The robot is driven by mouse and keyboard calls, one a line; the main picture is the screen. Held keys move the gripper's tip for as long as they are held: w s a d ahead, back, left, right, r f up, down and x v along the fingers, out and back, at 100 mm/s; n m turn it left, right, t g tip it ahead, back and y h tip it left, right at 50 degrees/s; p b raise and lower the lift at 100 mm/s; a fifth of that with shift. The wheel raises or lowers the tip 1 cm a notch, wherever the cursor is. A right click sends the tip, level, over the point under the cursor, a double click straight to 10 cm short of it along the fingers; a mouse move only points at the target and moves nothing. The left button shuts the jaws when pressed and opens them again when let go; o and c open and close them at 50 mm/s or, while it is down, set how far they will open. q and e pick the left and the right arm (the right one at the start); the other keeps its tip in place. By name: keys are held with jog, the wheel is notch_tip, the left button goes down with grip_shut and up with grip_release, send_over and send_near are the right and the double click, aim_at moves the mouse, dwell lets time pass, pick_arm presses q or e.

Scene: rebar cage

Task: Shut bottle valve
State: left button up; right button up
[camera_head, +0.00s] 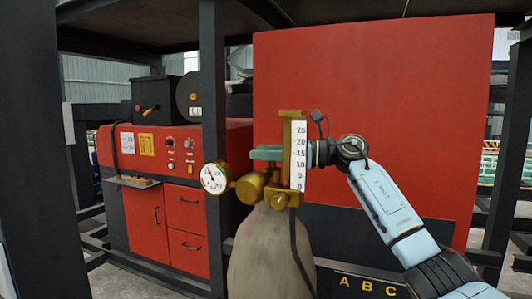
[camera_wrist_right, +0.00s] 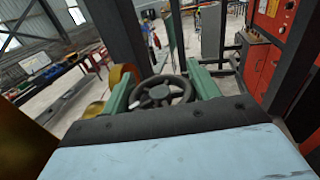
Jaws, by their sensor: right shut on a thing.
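The grey gas bottle (camera_head: 272,262) stands upright in the lower middle of the head view, with a brass regulator (camera_head: 250,186) on top. A round white gauge (camera_head: 214,178) sits on its left and a white flow scale (camera_head: 298,157) on its right. My right gripper (camera_head: 266,153) reaches in from the right behind the scale. Its green fingers are partly hidden there. In the right wrist view, the black valve handwheel (camera_wrist_right: 160,93) lies between the two green fingers, which are shut on it. The wheel is hidden in the head view. My left gripper is not in view.
A large red panel (camera_head: 385,110) stands behind the bottle. A red machine with drawers (camera_head: 190,215) is at the left. Dark posts (camera_head: 213,90) rise nearby. A dark hose (camera_head: 296,250) hangs down the bottle's front. Brass parts (camera_wrist_right: 120,78) lie close beside the left finger in the wrist view.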

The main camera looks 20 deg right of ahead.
jog(key=shift+t, duration=0.3)
jog(key=shift+c, duration=0.4)
jog(key=shift+m+h, duration=0.4)
jog(key=shift+m+t+h, duration=0.6)
jog(key=shift+t+h, duration=0.1)
jog(key=shift+t, duration=0.4)
jog(key=shift+w+d+m+t+h+p, duration=0.1)
jog(key=shift+m+t+h+p, duration=0.25)
jog(key=shift+m+t+h, duration=0.35)
jog(key=shift+w+d+m+t+h+p, duration=0.1)
jog(key=shift+m+t+h+p, duration=0.35)
jog(key=shift+m+h, duration=0.35)
jog(key=shift+m+t+h, duration=0.3)
jog(key=shift+t+h, duration=0.05)
jog(key=shift+h, duration=0.35)
jog(key=shift+d+m+t+h, duration=0.1)
jog(key=shift+m+t+h, duration=0.2)
jog(key=shift+m+h, duration=0.15)
jog(key=o, duration=1)
jog(key=shift+c, duration=0.2)
